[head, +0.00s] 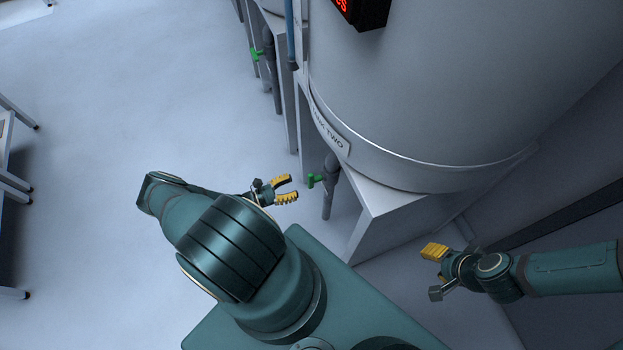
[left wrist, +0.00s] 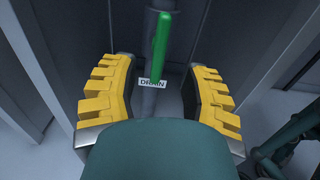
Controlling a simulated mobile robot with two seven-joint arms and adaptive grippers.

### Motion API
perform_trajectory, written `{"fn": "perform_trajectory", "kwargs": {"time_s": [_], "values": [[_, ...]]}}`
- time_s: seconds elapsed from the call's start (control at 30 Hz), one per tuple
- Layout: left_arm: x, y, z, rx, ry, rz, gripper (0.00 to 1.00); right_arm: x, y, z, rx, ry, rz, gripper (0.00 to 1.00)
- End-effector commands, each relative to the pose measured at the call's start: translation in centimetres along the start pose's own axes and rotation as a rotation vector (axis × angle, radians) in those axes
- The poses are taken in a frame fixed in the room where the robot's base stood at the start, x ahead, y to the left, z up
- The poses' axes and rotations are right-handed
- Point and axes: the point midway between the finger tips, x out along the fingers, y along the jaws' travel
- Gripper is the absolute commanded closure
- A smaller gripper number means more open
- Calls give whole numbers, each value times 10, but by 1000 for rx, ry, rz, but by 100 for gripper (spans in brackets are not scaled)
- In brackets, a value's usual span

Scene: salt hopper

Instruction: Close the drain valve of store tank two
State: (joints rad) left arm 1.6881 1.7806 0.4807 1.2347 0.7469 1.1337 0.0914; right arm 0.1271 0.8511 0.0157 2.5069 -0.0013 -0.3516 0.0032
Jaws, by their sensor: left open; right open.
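The tank labelled two (head: 430,90) is a large grey cylinder on a grey stand in the head view. Its drain valve has a green handle (head: 316,180) on a dark vertical pipe (head: 328,198) below the tank label. My left gripper (head: 290,188) is open, its yellow fingers just left of the handle and apart from it. In the left wrist view the green handle (left wrist: 162,45) stands upright beyond and between the open fingers, above a small "DRAIN" label (left wrist: 152,83). My right gripper (head: 433,268) is open and empty at the lower right, away from the valve.
A second green valve handle (head: 257,54) on another pipe is further back, by a neighbouring tank. The tank stand (head: 385,220) is just right of the drain pipe. The floor (head: 110,110) on the left is clear up to the tables at the left edge.

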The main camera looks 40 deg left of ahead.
Motion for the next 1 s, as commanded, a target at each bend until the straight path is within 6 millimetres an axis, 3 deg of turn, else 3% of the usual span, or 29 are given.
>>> {"fn": "perform_trajectory", "kwargs": {"time_s": [0.2, 0.4, 0.83, 0.87, 0.97, 1.0], "values": [[42, -1, 0, -1, -1, -3, 54, 0, 0, 0, 0, 0, 0, 53], [66, -1, 0, -1, 0, -2, 54, 1, 0, 0, 0, 0, 0, 53], [74, -1, 0, -1, 2, -1, 54, 1, 0, 0, 0, 1, 0, 53], [74, -1, 0, -1, 2, -1, 58, 1, 0, 0, 0, 1, 0, 53], [74, -1, 0, -1, 2, -2, 93, 1, 0, 0, 0, 1, 0, 53], [74, -1, 0, -1, 2, -2, 100, 1, 0, 0, 0, 1, 0, 53]]}}
